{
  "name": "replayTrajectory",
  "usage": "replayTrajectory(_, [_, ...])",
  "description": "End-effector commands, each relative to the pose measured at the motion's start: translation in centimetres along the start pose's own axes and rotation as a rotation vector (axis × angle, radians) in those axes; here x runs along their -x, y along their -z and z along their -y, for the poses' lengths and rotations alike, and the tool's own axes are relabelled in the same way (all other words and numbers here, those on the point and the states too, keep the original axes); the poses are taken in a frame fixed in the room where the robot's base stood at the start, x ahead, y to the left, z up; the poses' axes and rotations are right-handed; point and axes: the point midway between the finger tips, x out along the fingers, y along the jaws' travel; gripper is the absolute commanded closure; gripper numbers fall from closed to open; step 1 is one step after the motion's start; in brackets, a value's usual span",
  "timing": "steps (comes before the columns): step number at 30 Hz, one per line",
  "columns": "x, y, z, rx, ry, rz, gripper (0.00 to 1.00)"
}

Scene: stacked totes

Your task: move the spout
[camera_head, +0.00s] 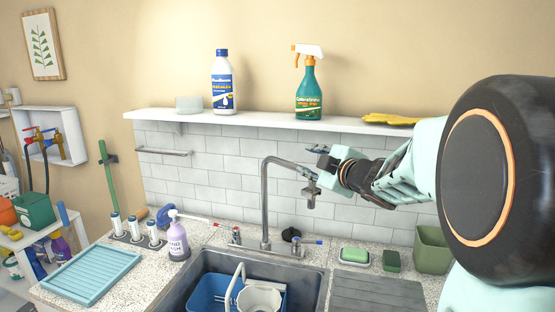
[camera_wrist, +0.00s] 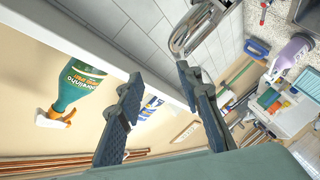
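The spout (camera_head: 266,200) is a tall grey metal gooseneck rising behind the sink, its arm reaching right to a downturned nozzle (camera_head: 311,196). My gripper (camera_head: 313,162) is at the right end of the spout, pointing left, close to the arm above the nozzle. In the wrist view, my gripper (camera_wrist: 158,78) has its two dark fingers spread with an empty gap. The curved metal of the spout (camera_wrist: 196,28) shows just beyond the tip of the right finger. I cannot tell whether they touch.
A white shelf (camera_head: 250,119) above carries a white-and-blue bottle (camera_head: 222,85), a green spray bottle (camera_head: 309,88) and yellow gloves (camera_head: 388,119). The sink (camera_head: 310,283) below holds a blue tub (camera_head: 207,294). A purple soap pump (camera_head: 177,239) stands left.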

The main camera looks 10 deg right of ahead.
Motion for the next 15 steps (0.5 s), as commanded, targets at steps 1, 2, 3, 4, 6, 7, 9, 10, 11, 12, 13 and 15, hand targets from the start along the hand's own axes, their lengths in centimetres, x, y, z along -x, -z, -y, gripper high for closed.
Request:
replayTrajectory(1, [0.3, -0.4, 0.8, -0.006, 0.019, -0.006, 0.67])
replayTrajectory(2, [0.4, -0.4, 1.3, -0.007, 0.029, -0.013, 0.67])
replayTrajectory(3, [0.5, -0.5, 1.8, -0.009, 0.038, -0.020, 0.67])
replayTrajectory(4, [0.6, -0.5, 2.1, -0.011, 0.045, -0.024, 0.67])
replayTrajectory(6, [0.6, -0.6, 2.6, -0.013, 0.054, -0.031, 0.67])
replayTrajectory(7, [0.6, -0.6, 2.8, -0.013, 0.057, -0.033, 0.67])
replayTrajectory(9, [0.2, -0.5, 3.0, -0.014, 0.060, -0.036, 0.67])
replayTrajectory(10, [-0.1, -0.5, 3.0, -0.014, 0.061, -0.037, 0.67])
replayTrajectory(11, [-0.4, -0.5, 3.1, -0.013, 0.061, -0.037, 0.67])
replayTrajectory(12, [-0.9, -0.4, 3.1, -0.013, 0.061, -0.037, 0.67])
replayTrajectory(13, [-1.3, -0.4, 3.1, -0.014, 0.062, -0.037, 0.67])
replayTrajectory(15, [-2.5, -0.3, 3.2, -0.014, 0.062, -0.037, 0.67])
